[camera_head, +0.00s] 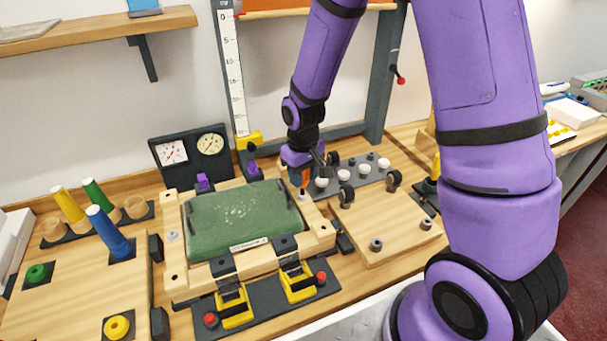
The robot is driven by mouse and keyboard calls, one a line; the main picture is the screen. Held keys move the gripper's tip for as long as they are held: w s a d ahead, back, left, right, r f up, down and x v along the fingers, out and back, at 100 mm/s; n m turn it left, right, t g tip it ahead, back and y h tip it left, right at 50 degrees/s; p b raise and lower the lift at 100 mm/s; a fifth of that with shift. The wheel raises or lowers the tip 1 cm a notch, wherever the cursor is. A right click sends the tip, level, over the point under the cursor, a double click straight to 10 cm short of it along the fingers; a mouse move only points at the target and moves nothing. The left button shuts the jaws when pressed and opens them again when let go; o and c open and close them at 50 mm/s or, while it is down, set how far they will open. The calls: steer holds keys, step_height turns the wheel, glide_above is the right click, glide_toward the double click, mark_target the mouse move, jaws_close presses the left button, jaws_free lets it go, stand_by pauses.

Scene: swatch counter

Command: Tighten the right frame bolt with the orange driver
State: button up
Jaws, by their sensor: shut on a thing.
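My gripper (306,168) is shut on the orange driver (305,179), at the upper right corner of the wooden frame. The driver points down, its tip close to the right frame bolt (304,196); I cannot tell whether they touch. The wooden frame (178,278) surrounds a green swatch (240,217) with pale specks and a white label on its front edge. The left frame bolt (172,236) shows as a pale head on the frame's left side. My wrist hides part of the driver's handle.
Two yellow toggle clamps (233,306) with red knobs stand in front of the frame. Colored handles (108,230) stand at left. Two gauges (190,150) and a grey strip with white knobs (362,177) stand behind. A wooden board (385,230) with dark wheels lies close at right.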

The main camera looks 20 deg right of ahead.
steer(key=m, duration=0.4)
steer(key=shift+a+m, duration=0.15)
steer(key=shift+m, duration=0.15)
steer(key=m, duration=0.3)
steer(key=o, duration=0.7)
